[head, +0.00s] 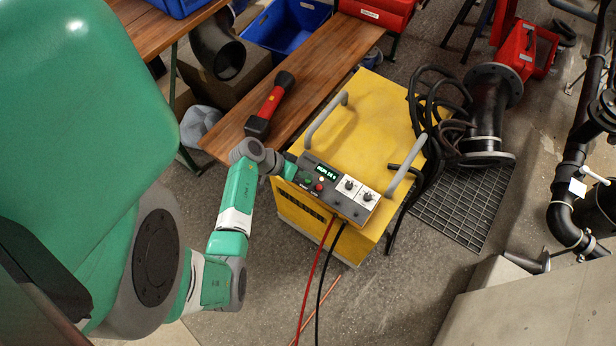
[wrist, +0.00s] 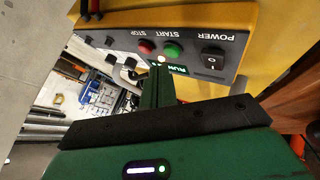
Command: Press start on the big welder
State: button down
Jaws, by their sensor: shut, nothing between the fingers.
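The big welder (head: 362,118) is a yellow box with grey handles, standing on the floor. Its sloping dark panel (head: 340,190) has a lit green display, a green button (head: 309,181), a red button (head: 319,187) and two white dials. In the wrist view the panel appears upside down. There the green START button (wrist: 172,49) sits between the red STOP button (wrist: 146,47) and the black POWER switch (wrist: 212,60). The display (wrist: 170,69) appears to read RUN, and a small lamp (wrist: 161,60) glows. My gripper (wrist: 158,78) is shut and empty, close to the display and START; I cannot tell if it touches.
A wooden bench (head: 300,85) with a red and black tool (head: 270,105) stands left of the welder. Black cables (head: 437,100) hang on its right side. Red and black leads (head: 318,270) run down its front. A floor grate (head: 462,205) and black pipes (head: 575,160) lie to the right.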

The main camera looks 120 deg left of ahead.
aim_at(304, 182)
jog(key=shift+r, duration=0.15)
notch_tip(304, 182, up, 5)
jog(key=p, duration=0.4)
dwell(0.4)
dwell(0.5)
